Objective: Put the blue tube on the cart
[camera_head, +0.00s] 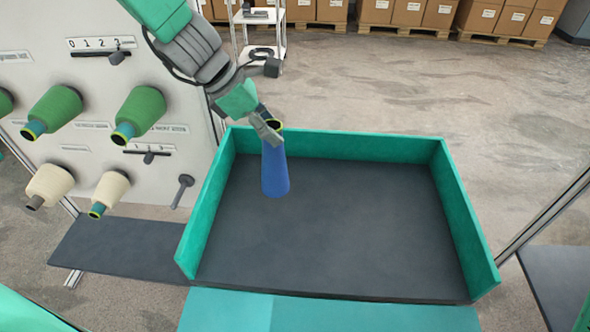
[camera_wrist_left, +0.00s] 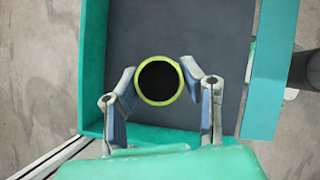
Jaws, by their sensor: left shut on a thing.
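The blue tube (camera_head: 275,172) hangs upright from my left gripper (camera_head: 273,130), over the back left part of the cart (camera_head: 462,215). The cart has a dark bed and green side walls. My left gripper is shut on the tube near its top end. In the left wrist view, the tube's yellow-green rim (camera_wrist_left: 158,81) and dark opening sit between the two fingers of the left gripper (camera_wrist_left: 160,84). Whether the tube's lower end touches the bed is hard to tell. My right gripper is not in view.
A creel panel (camera_head: 110,165) with green and cream yarn cones on pegs stands left of the cart. An empty peg (camera_head: 184,185) sticks out near the cart's left wall. The cart bed is otherwise empty. Boxes on pallets (camera_head: 410,14) stand far behind.

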